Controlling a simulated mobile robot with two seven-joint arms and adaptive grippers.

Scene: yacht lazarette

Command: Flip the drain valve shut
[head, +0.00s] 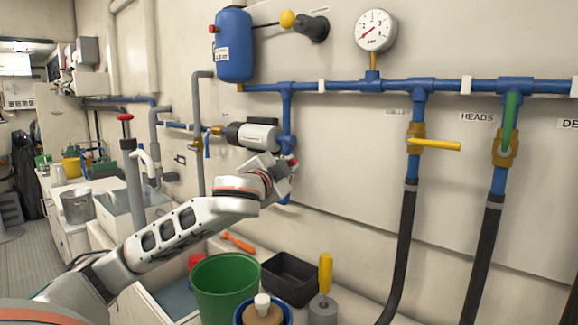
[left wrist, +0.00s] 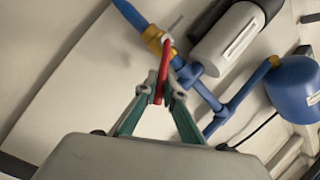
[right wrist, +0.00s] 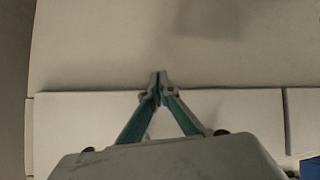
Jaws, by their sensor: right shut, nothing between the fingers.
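A red lever (left wrist: 162,72) on a brass valve body (left wrist: 153,38) stands between the fingertips of my left gripper (left wrist: 161,86) in the left wrist view. The fingers are close together around the lever; I cannot tell whether they press on it. In the head view the left gripper (head: 285,168) is at the lower part of a blue drop pipe (head: 286,105), with a bit of red at its tip. The brass body and any label there are hidden in that view. My right gripper (right wrist: 159,86) is shut and empty in front of a pale wall.
To the right are a yellow-handled valve (head: 435,144) and a green-handled valve (head: 511,122), near a HEADS label (head: 477,117). A grey-and-black cylinder (head: 252,136) sits close above the left gripper. Below are a green bucket (head: 225,290) and a black bin (head: 289,279).

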